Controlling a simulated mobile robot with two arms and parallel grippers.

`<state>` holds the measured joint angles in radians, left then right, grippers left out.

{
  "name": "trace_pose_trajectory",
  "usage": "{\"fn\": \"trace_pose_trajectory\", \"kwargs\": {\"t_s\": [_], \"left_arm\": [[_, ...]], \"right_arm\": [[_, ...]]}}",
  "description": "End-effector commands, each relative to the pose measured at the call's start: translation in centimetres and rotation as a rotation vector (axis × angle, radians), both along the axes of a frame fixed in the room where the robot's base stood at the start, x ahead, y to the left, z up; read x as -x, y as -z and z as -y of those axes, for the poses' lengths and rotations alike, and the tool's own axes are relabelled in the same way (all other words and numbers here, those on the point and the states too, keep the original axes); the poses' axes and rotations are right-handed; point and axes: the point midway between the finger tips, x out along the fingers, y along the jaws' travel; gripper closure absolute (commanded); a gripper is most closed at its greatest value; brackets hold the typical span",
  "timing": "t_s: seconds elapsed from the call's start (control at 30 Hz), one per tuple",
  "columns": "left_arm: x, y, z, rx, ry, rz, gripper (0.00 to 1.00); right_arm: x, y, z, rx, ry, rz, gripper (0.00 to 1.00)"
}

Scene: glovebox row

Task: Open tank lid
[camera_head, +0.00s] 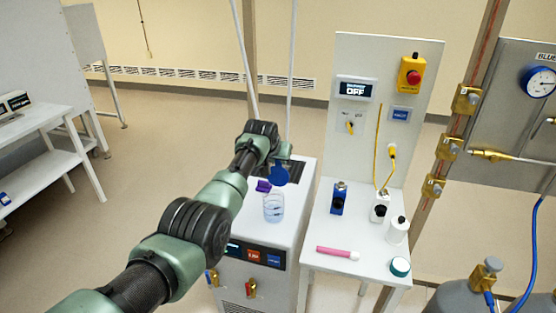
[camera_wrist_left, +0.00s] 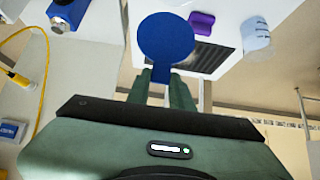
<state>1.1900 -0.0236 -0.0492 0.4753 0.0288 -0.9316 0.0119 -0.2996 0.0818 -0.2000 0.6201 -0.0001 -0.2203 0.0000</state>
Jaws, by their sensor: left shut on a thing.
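A white floor unit, which looks like the tank (camera_head: 262,236), stands in the middle of the head view with red and blue buttons on its front. A dark, grille-like area (camera_head: 297,170) shows on its top, and also in the left wrist view (camera_wrist_left: 208,57). My left gripper (camera_head: 274,160) is over the unit's back part. It is shut on the narrow tab of a blue round lid (camera_wrist_left: 166,36), which also shows in the head view (camera_head: 279,176). I cannot tell whether the lid touches the unit. My right gripper is not in view.
A clear beaker (camera_head: 273,209) and a purple block (camera_head: 263,186) stand on the unit's top. The white bench (camera_head: 325,224) to the right holds a blue device (camera_head: 338,197), bottles, and a pink stick (camera_head: 337,252). A grey gas cylinder (camera_head: 455,298) stands at bottom right.

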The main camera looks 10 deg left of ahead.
Motion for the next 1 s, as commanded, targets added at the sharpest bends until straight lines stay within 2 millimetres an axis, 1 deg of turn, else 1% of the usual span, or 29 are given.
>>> {"fn": "trace_pose_trajectory", "kwargs": {"t_s": [0.03, 0.57, 0.6, 0.63, 0.67, 1.0], "left_arm": [[-0.33, -0.68, -0.02, 0.000, -0.001, 0.017, 1.00], [-0.37, -0.75, -0.02, 0.001, 0.000, 0.018, 1.00], [-0.37, -0.75, -0.02, 0.001, 0.000, 0.018, 0.68], [-0.35, -0.72, -0.02, 0.001, 0.000, 0.017, 0.59], [-0.33, -0.67, -0.01, 0.001, 0.000, 0.016, 0.56], [-0.10, -0.25, -0.01, 0.000, 0.000, 0.006, 0.56]], "right_arm": [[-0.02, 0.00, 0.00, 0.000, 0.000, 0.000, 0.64], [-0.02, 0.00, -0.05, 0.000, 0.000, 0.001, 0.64], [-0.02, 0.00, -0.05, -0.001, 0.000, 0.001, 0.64], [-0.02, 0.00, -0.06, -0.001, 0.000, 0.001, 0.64], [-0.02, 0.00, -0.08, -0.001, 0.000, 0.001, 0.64], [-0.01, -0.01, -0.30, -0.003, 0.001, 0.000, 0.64]]}}
